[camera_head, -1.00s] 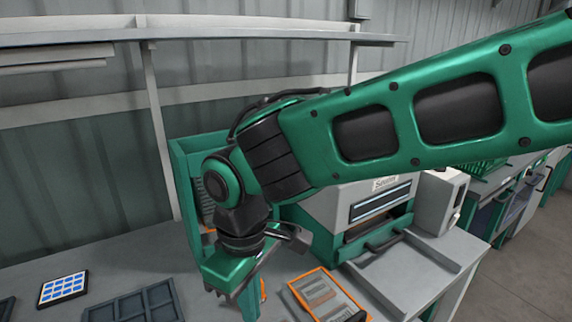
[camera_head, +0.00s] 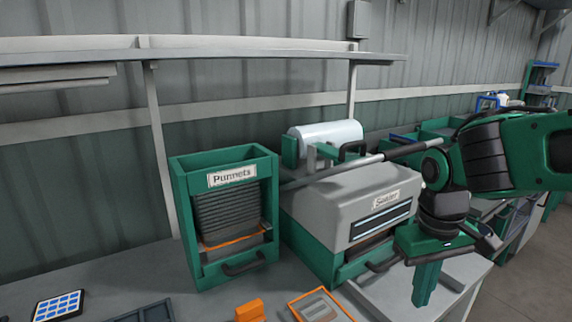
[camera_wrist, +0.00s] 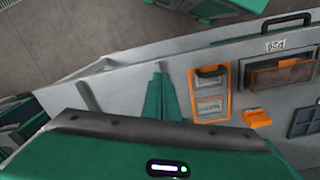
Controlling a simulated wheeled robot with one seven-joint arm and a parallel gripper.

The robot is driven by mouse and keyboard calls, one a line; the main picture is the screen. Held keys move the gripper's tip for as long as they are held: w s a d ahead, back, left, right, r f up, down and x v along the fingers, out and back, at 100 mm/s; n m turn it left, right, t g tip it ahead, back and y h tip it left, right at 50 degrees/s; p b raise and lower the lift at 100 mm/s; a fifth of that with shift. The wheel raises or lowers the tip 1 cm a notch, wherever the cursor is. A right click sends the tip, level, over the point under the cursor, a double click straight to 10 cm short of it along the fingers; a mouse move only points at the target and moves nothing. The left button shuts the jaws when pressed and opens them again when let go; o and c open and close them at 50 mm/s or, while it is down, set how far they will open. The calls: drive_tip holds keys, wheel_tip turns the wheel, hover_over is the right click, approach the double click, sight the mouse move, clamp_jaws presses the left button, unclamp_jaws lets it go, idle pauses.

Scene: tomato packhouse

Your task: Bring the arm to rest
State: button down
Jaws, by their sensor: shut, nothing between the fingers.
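In the wrist view the shut fingers (camera_wrist: 161,95) stand out past the green gripper body, over the bench. My arm reaches in from the right edge of the head view and hides part of the bench behind the sealer.
The green punnet dispenser (camera_head: 228,270) stands left of the sealer. On the bench lie an orange-edged tray (camera_head: 292,299), an orange block (camera_head: 250,311), a dark tray (camera_head: 150,312) and a tablet (camera_head: 60,305). A shelf (camera_head: 200,55) runs above. Floor is open at far right.

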drive_tip(key=s+d+f+m, duration=0.2)
drive_tip(key=s+d+m, duration=0.6)
drive_tip(key=s+d, duration=0.5)
drive_tip(key=shift+d+y, duration=0.3)
drive_tip(key=shift+d, duration=0.9)
drive_tip(key=shift+f, duration=0.1)
drive_tip(key=shift+w+f, duration=0.25)
drive_tip(key=shift+w, duration=0.4)
drive_tip(key=c, duration=2.4)
unclamp_jaws()
drive_tip(key=shift+c, duration=0.2)
